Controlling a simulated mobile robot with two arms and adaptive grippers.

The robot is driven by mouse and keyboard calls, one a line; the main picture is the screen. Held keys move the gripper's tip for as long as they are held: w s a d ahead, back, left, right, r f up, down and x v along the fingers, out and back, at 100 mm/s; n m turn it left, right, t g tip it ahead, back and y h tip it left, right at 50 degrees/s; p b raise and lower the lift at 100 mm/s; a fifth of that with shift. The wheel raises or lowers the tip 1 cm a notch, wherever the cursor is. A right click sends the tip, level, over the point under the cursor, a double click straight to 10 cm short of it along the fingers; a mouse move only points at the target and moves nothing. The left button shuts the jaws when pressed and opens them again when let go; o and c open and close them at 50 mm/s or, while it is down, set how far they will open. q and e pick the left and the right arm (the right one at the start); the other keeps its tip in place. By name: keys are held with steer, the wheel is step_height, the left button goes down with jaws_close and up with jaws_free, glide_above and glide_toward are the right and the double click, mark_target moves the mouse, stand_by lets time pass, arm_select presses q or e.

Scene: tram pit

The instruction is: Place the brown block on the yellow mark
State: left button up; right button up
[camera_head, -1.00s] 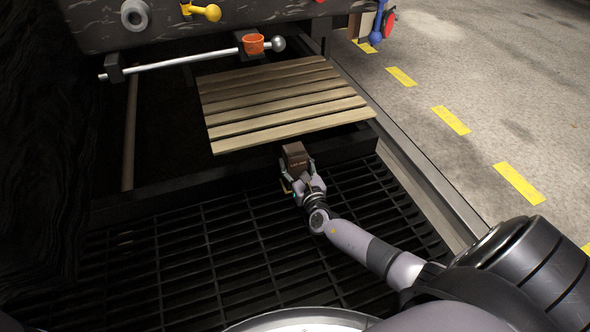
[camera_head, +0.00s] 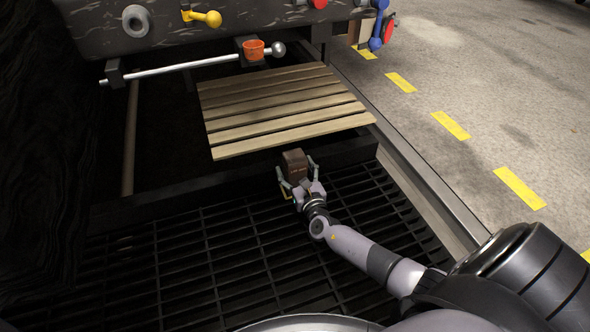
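The small dark brown block (camera_head: 294,163) is near the middle of the head view, at the dark beam just below the wooden slatted platform. My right gripper (camera_head: 295,173) is at the block, with its fingers spread to either side of it. The fingers look open, with a slim gap at the left finger; contact at the right finger is unclear. What the block rests on is hidden. A small yellow line (camera_head: 286,196) shows beside the gripper's left side; I cannot tell whether it is a mark on the grating. My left gripper is out of view.
The slatted platform (camera_head: 285,108) lies just beyond the block. Dark grating (camera_head: 220,255) covers the pit floor. Yellow floor dashes (camera_head: 520,187) run along the concrete at right.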

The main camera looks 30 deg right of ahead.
steer(key=p+v, duration=0.6)
steer(key=v, duration=0.5)
steer(key=shift+s+a+r, duration=0.1)
steer(key=shift+s+r, duration=0.05)
steer(key=shift+s+a, duration=0.1)
steer(key=shift+s, duration=0.3)
